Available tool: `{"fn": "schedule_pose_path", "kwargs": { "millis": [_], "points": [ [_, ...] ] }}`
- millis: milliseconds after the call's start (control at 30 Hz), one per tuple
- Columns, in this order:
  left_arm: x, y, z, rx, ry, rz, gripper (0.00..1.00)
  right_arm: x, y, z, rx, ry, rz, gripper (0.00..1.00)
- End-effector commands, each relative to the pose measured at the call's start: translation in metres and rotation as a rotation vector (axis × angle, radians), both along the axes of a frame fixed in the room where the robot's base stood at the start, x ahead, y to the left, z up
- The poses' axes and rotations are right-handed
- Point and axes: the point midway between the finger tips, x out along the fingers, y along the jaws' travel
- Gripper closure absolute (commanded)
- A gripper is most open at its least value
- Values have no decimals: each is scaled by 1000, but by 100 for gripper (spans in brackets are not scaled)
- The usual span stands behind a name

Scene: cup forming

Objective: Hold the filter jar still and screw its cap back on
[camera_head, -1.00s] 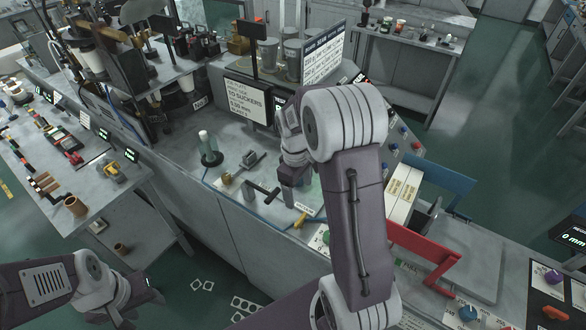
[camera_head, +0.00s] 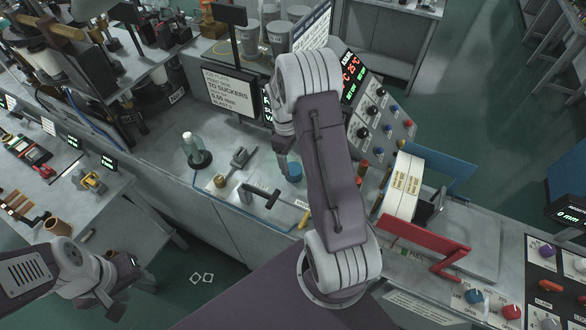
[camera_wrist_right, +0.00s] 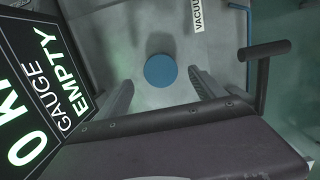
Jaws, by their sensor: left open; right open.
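A clear greenish jar (camera_head: 191,144), which looks like the filter jar, stands upright in a dark round base on the bench at left of centre in the head view. A blue round cap (camera_head: 294,170) is on the bench to its right. In the right wrist view the cap (camera_wrist_right: 160,71) shows as a blue disc just beyond my fingers. My right gripper (camera_head: 283,168) is open and empty above the cap, a finger on either side in the wrist view (camera_wrist_right: 160,80). My left gripper (camera_head: 118,298) is open, low at left, far from both.
A gauge display reading EMPTY (camera_wrist_right: 45,100) is close at left in the wrist view. A knob panel (camera_head: 375,115) and red bracket (camera_head: 425,245) lie right of my arm.

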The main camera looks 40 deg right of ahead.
Motion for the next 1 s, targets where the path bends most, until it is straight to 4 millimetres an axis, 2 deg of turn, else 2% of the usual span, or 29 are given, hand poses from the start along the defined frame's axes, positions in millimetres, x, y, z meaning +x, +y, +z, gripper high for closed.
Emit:
{"fn": "schedule_pose_path", "kwargs": {
  "millis": [100, 400, 567, 700, 1000],
  "points": [
    [0, 0, 3, 0, 0, 0, 53, -1, 0, -7, 1, 0, 0, 21],
    [0, 0, 5, 0, 0, 0, 53, -1, 0, -9, 0, 1, -1, 21],
    [0, 0, 21, 0, 0, 0, 53, -5, -1, -32, 3, 5, -3, 21],
    [0, 0, 24, 0, 0, 0, 53, -6, -2, -53, 1, 3, 0, 21],
    [0, 0, 24, 0, 0, 0, 53, -6, -2, -60, 0, -1, -1, 21]
  ]
}}
